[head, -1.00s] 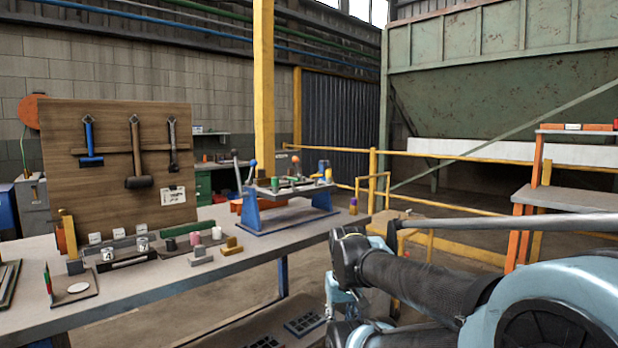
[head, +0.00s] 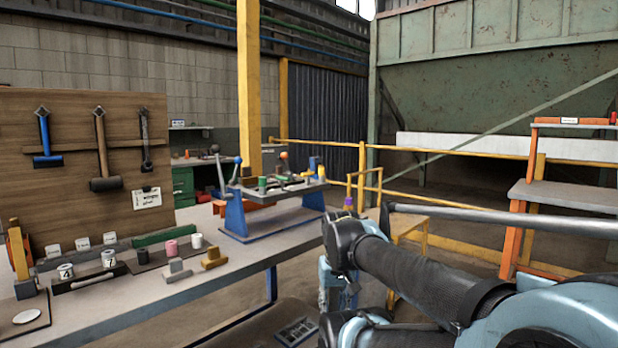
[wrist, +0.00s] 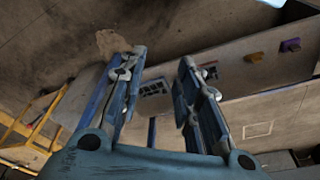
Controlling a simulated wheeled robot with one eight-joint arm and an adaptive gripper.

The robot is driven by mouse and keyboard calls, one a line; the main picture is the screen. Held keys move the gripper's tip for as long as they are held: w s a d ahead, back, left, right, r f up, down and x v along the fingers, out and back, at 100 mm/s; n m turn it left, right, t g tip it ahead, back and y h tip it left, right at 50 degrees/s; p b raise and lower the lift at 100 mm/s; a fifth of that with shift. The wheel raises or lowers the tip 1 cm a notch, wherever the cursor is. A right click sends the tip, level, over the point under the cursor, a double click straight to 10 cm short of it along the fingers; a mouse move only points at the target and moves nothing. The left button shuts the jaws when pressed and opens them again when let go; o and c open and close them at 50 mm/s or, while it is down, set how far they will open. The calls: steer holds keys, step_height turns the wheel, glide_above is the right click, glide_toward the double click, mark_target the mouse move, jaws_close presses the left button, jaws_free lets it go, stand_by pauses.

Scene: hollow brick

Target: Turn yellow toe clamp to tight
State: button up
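A yellow stepped block (head: 213,258), which looks like the yellow toe clamp, sits on the bench near its front edge in the head view. A similar grey block (head: 176,271) stands just left of it. Whether the yellow one is tight or loose cannot be told. In the head view my arm is right of the bench, well away from the yellow block.
The long bench (head: 110,322) holds numbered white cups, a pink cylinder (head: 171,249) and a green bar (head: 165,234). A blue stand (head: 238,222) with small parts is behind. A tool board (head: 75,140) rises at left. Yellow railings (head: 320,145) and an orange-framed shelf (head: 565,197) are right.

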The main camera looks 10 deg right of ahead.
steer(key=w+r+m, duration=0.3)
steer(key=w+r, duration=0.8)
steer(key=r, duration=0.3)
steer(key=w+r+m, duration=0.3)
steer(key=w+r, duration=0.8)
steer(key=r, duration=0.4)
steer(key=m+y, duration=0.1)
steer(key=m, duration=0.4)
glide_toward(310, 174)
steer(key=x, duration=1)
steer(key=shift+w, duration=0.45)
steer(key=shift+c, duration=0.2)
jaws_close()
steer(key=shift+a, duration=0.1)
